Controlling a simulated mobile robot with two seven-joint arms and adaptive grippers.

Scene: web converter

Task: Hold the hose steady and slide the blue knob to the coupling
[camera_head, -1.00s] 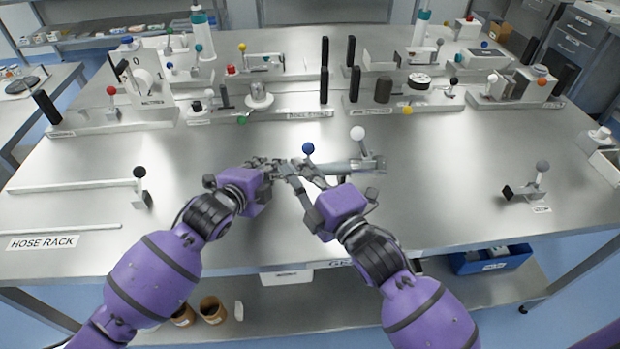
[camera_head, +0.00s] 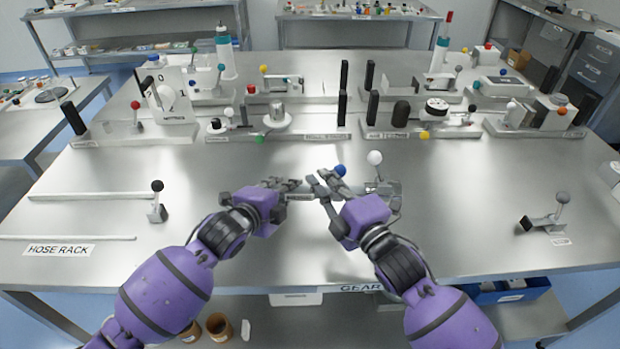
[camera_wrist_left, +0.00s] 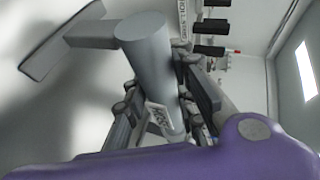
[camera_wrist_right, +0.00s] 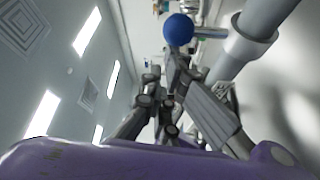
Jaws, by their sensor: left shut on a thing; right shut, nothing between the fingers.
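The blue knob (camera_head: 340,170) stands near the middle of the table, just left of the white-knobbed coupling fixture (camera_head: 374,160). My left gripper (camera_head: 291,184) is shut on the grey hose (camera_wrist_left: 145,42), which runs out between its fingers in the left wrist view. My right gripper (camera_head: 320,182) is shut and empty just left of the blue knob, close to my left gripper's tips. In the right wrist view the blue knob (camera_wrist_right: 178,30) shows just past the fingertips, with a thick grey cylinder (camera_wrist_right: 247,42) to its right. Whether the fingers touch the knob's stem is unclear.
A hose rack (camera_head: 90,196) with a black-knobbed lever (camera_head: 157,187) lies at left. A grey-knobbed fixture (camera_head: 562,198) stands at right. Rows of fixtures with upright black posts (camera_head: 342,107) fill the back. The table between is clear.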

